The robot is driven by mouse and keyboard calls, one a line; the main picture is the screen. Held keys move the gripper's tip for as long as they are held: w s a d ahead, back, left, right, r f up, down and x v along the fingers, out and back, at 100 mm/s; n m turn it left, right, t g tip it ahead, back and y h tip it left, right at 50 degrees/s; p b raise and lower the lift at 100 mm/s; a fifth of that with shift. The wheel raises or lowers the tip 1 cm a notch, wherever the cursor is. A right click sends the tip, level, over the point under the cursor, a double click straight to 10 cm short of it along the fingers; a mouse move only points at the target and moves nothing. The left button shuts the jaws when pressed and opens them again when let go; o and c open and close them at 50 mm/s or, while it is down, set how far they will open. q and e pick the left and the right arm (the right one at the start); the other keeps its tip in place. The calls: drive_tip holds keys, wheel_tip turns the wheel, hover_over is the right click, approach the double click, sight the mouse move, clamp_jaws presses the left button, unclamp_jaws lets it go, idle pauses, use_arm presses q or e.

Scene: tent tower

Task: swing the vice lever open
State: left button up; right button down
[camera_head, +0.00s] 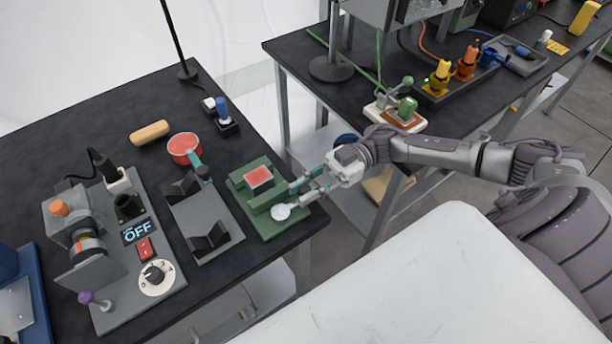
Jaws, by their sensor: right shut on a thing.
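The vice (262,222) is a green device at the right front of the left table, with a red-topped block (259,178) in it and a pale round disc (281,211) on its near side. My right gripper (297,188) reaches in from the right and is shut at the vice's right side, on what looks like the vice lever. The fingers hide most of the lever, so its exact angle cannot be told. My left gripper is not in view.
Left of the vice are a grey fixture (207,217), a red-topped round container (184,147) and a machine panel (140,232) reading OFF. A second table (290,50) with tools stands behind my right arm. A white surface (430,285) fills the front.

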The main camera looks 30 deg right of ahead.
drive_tip(key=c, duration=1)
unclamp_jaws()
drive_tip(key=shift+w+d, duration=0.1)
drive_tip(key=shift+d, duration=0.05)
drive_tip(key=shift+w+d, duration=0.15)
drive_tip(key=shift+d, duration=1.8)
drive_tip(key=shift+w+d, duration=0.1)
drive_tip(key=shift+d, duration=1.85)
